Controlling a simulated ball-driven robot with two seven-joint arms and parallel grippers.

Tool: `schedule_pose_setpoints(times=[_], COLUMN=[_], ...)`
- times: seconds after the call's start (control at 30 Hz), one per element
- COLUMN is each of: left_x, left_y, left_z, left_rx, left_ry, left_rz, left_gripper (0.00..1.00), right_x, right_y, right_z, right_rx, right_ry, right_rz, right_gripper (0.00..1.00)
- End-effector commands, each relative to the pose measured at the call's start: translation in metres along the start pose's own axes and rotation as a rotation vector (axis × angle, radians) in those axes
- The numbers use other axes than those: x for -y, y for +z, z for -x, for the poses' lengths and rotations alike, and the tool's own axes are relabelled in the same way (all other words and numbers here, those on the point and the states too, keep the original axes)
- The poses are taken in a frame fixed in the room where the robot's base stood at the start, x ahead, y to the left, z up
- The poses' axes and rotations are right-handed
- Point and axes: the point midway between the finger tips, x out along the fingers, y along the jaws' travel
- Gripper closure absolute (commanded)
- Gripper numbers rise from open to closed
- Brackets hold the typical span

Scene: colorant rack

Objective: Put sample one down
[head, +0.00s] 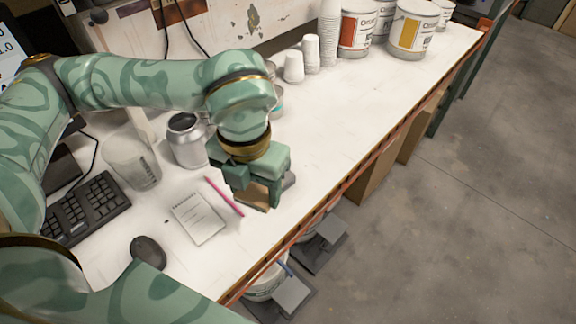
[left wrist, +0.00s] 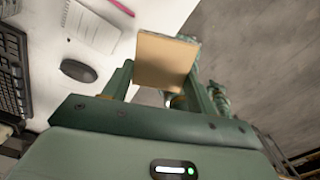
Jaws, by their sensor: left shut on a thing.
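Sample one looks like a flat, square tan piece (head: 257,195), seen low between my left gripper's fingers in the head view. My left gripper (head: 254,192) is shut on it, near the front edge of the white bench (head: 335,125). In the left wrist view the tan square (left wrist: 165,60) sits between the two green fingers of the left gripper (left wrist: 163,80). I cannot tell whether its lower edge touches the bench. My right gripper is not in view.
Left of the gripper are a notepad (head: 198,217), a pink pencil (head: 225,196), a metal can (head: 187,141), a clear beaker (head: 132,163), a mouse (head: 148,251) and a keyboard (head: 88,208). Paint buckets (head: 413,28) and cups (head: 311,52) stand behind. The bench is clear to the right.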

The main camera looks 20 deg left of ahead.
Motion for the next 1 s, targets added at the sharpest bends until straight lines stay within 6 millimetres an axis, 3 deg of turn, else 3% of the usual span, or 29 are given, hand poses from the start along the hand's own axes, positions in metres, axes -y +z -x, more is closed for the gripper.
schedule_pose_setpoints(times=[0.17, 0.37, 0.5, 0.83, 1.0], left_x=[-0.009, -0.025, -0.032, -0.039, -0.039], left_y=[0.028, 0.085, 0.110, 0.134, 0.133], left_z=[-0.013, -0.040, -0.072, -0.101, -0.128], left_rx=[-0.002, -0.002, -0.004, -0.001, -0.004], left_ry=[0.001, 0.001, 0.000, 0.000, 0.001], left_rz=[-0.016, -0.015, -0.017, -0.019, -0.020], left_gripper=[0.65, 0.65, 0.65, 0.65, 0.65], right_x=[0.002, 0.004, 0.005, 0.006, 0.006], right_y=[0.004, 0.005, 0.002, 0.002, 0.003], right_z=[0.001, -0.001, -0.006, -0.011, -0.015], right_rx=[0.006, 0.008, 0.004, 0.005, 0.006], right_ry=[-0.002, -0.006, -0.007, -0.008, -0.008], right_rz=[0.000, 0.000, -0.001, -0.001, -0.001], right_gripper=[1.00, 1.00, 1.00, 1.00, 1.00])
